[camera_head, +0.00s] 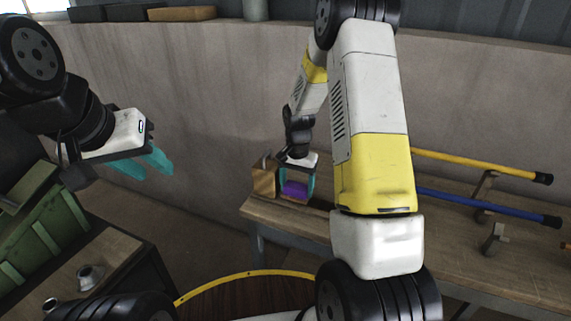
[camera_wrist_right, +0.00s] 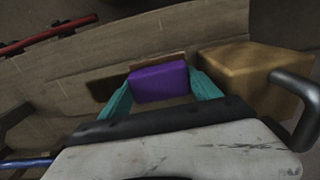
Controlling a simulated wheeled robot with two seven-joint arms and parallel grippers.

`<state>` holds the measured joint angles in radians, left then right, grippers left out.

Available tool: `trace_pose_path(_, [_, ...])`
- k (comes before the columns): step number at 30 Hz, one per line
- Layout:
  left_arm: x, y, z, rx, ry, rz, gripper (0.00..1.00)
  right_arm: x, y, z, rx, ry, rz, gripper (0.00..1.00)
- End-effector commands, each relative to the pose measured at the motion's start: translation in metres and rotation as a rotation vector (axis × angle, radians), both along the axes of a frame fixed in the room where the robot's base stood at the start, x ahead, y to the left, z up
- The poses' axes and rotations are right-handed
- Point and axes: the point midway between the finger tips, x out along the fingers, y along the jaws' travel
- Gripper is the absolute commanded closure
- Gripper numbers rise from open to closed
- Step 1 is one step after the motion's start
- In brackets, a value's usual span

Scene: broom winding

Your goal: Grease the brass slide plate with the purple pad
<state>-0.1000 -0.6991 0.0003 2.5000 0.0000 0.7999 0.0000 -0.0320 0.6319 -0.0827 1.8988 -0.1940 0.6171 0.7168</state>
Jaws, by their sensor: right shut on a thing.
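The purple pad (camera_wrist_right: 158,83) is a small block between the teal fingers of my right gripper (camera_wrist_right: 162,92), which is shut on it. In the head view the pad (camera_head: 295,188) is low over the left end of the workbench, in my right gripper (camera_head: 297,186). A thin brown strip (camera_wrist_right: 172,58) shows just past the pad in the wrist view; I cannot tell if it is the brass slide plate or if the pad touches it. My left gripper (camera_head: 150,167) is empty at the left, away from the bench, its teal fingers apart.
A wooden block (camera_head: 264,181) with a grey handle stands beside my right gripper. Yellow (camera_head: 480,165) and blue (camera_head: 490,206) poles rest on brackets at the bench's right (camera_head: 440,250). A green crate (camera_head: 45,235) and a dark-sided cabinet (camera_head: 110,255) stand at the left. A wall rises behind.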

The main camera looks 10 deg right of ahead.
Motion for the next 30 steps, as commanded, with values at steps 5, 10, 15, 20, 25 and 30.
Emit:
trace_pose_path(5, [0.000, 0.000, 0.000, 0.000, -0.001, 0.000, 0.64, 0.001, -0.003, 0.018, 0.000, -0.004, 0.001, 0.60])
trace_pose_path(10, [0.000, 0.000, 0.000, 0.000, -0.001, 0.000, 0.64, 0.001, -0.005, 0.033, 0.001, -0.004, 0.000, 0.60])
trace_pose_path(15, [0.000, 0.000, 0.000, 0.000, -0.001, 0.000, 0.64, 0.000, -0.008, 0.048, 0.001, -0.004, 0.002, 0.60])
trace_pose_path(20, [0.000, 0.000, 0.000, 0.000, -0.001, 0.000, 0.64, -0.001, -0.009, 0.054, 0.001, -0.001, 0.002, 0.60])
trace_pose_path(25, [0.000, 0.000, 0.000, 0.000, -0.001, 0.000, 0.64, -0.001, -0.010, 0.054, 0.001, -0.001, 0.002, 0.60])
trace_pose_path(30, [0.000, 0.000, 0.000, 0.000, -0.001, 0.000, 0.64, -0.001, -0.009, 0.054, 0.001, -0.001, 0.002, 0.60])
